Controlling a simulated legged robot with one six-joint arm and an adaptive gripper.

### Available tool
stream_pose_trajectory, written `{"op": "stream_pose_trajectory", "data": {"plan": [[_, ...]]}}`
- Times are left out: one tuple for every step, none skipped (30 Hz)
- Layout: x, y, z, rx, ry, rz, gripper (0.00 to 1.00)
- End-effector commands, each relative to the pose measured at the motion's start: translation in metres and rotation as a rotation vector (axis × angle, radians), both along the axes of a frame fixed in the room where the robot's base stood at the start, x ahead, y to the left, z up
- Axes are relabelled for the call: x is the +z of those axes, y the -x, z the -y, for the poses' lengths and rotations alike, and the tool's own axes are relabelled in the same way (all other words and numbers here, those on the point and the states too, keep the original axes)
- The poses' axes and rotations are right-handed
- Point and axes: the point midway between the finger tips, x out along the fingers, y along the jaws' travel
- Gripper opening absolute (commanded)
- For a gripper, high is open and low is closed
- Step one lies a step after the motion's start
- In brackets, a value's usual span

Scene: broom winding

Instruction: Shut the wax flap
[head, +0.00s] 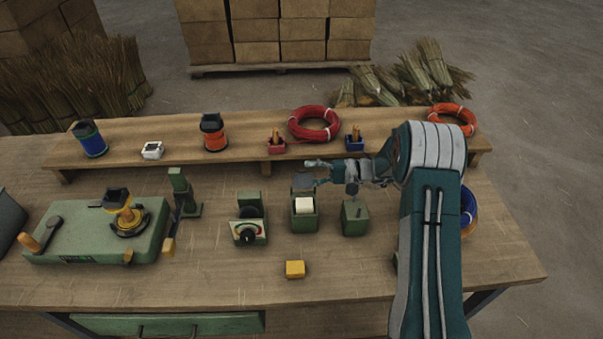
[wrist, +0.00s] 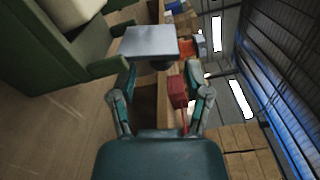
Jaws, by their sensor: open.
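The wax box (head: 304,220) is a small green box on the bench with a pale wax block (head: 304,205) in its open top. Its grey flap (head: 303,182) stands raised at the back of the box. In the wrist view the flap (wrist: 150,42) is a flat grey plate just beyond my fingertips, with the green box (wrist: 40,55) and pale wax (wrist: 72,12) at upper left. My gripper (head: 314,173) is open and empty, reaching in from the right behind the box, close to the flap. I cannot tell if a finger touches it.
A green box (head: 355,218) stands right of the wax box and a dial unit (head: 248,228) left. A yellow block (head: 295,269) lies in front. Behind, the raised shelf (head: 110,160) carries a red cable coil (head: 314,123) and a small red holder (head: 277,146). The front bench is mostly clear.

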Motion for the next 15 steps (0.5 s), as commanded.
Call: {"op": "stream_pose_trajectory", "data": {"plan": [[0.0, 0.0, -0.008, 0.002, -0.001, -0.001, 0.63], [0.0, 0.0, -0.011, 0.001, 0.0, -0.001, 0.63], [0.0, 0.0, -0.016, 0.001, 0.0, -0.001, 0.63], [0.0, 0.0, -0.019, 0.001, 0.001, -0.001, 0.63], [0.0, 0.0, -0.021, 0.001, 0.001, -0.001, 0.63], [0.0, 0.0, -0.024, 0.0, 0.001, -0.001, 0.63], [0.0, 0.0, -0.025, 0.0, 0.0, -0.001, 0.63], [0.0, 0.0, -0.025, -0.001, 0.0, -0.001, 0.63], [0.0, 0.0, -0.026, -0.001, 0.0, -0.001, 0.63], [0.0, 0.0, -0.026, -0.001, 0.0, -0.001, 0.63], [0.0, 0.0, -0.026, -0.001, 0.0, -0.001, 0.63], [0.0, 0.0, -0.026, -0.001, 0.0, -0.001, 0.63], [0.0, 0.0, -0.026, -0.001, 0.0, -0.001, 0.63], [0.0, 0.0, -0.026, -0.001, 0.0, -0.001, 0.63], [0.0, 0.0, -0.026, -0.001, 0.0, -0.001, 0.63]]}}
